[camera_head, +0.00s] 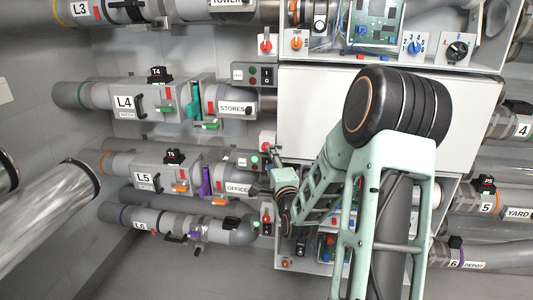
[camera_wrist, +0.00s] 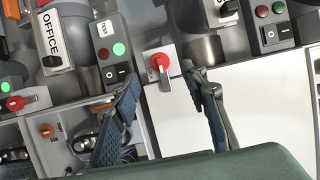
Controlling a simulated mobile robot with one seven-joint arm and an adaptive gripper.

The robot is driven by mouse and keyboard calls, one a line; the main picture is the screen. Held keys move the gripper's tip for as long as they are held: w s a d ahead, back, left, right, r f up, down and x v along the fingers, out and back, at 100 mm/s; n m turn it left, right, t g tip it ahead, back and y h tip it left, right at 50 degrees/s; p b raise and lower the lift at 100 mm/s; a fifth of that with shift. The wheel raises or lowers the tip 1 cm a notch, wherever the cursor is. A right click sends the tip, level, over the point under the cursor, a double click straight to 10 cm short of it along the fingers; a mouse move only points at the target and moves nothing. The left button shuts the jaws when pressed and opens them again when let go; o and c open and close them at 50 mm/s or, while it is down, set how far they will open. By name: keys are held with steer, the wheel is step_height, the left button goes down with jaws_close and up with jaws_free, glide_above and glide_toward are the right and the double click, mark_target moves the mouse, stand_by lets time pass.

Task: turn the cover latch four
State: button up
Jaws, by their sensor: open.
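A red cover latch (camera_wrist: 161,64) with a pale lever sits on a small white plate in the middle of the wrist view. I see no readable number on it. In the head view it appears to be the red latch (camera_head: 266,147) at the left edge of the big white cover. My gripper (camera_wrist: 166,84) is open and empty, its two dark fingers either side of the latch in the picture. Contact cannot be told. In the head view my gripper (camera_head: 265,172) is small and partly hidden by my arm.
Another red latch (camera_wrist: 15,103) is at the left of the wrist view. Button boxes (camera_wrist: 118,61) and (camera_wrist: 275,28) flank the central latch. The OFFICE pipe (camera_head: 238,189) and STORES pipe (camera_head: 234,108) run close by. The white cover (camera_head: 320,110) is flat and bare.

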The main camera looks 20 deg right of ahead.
steer(key=x, duration=0.6)
steer(key=shift+w+b, duration=0.35)
steer(key=shift+w, duration=0.05)
steer(key=shift+c, duration=0.3)
jaws_close()
